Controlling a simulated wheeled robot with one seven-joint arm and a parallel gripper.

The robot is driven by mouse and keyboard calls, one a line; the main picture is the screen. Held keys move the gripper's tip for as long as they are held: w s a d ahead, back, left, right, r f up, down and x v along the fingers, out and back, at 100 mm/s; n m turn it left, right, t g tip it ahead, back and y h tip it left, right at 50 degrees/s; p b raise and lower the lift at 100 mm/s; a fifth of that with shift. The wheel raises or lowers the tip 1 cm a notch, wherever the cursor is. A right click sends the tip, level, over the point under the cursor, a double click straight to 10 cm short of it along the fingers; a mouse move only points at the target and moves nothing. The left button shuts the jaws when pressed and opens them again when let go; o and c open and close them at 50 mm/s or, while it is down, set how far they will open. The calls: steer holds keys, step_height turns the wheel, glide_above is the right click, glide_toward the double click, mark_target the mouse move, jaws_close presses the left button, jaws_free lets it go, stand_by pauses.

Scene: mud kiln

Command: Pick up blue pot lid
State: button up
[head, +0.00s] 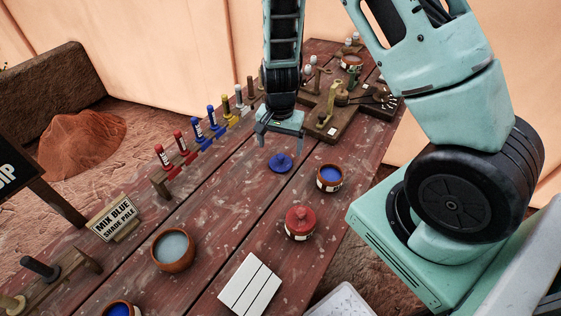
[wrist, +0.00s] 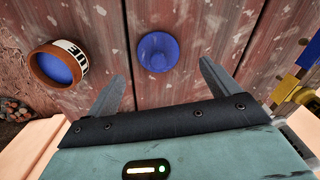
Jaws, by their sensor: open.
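The blue pot lid (head: 280,163) lies flat on the red wooden table, a round disc with a small knob. In the wrist view the lid (wrist: 157,52) sits just beyond the fingertips, between their lines. My gripper (head: 279,142) is open and empty, above the table close to the lid in the head view. In the wrist view my gripper (wrist: 162,75) shows both fingers spread apart, with nothing between them. The open pot with blue paint (head: 329,178) stands right of the lid in the head view; in the wrist view the pot (wrist: 60,65) is to the left.
A red-lidded pot (head: 300,223), a bowl of pale liquid (head: 173,249) and a white slatted block (head: 249,285) stand nearer. A row of coloured tubes (head: 197,130) lines the left edge. A wooden tool rack (head: 335,110) is behind. Bare planks surround the lid.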

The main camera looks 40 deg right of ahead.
mark_target(281, 155)
steer(key=shift+s+f+p, duration=0.1)
steer(key=shift+f+p, duration=0.45)
steer(key=shift+f, duration=2.25)
steer(key=c, duration=1.1)
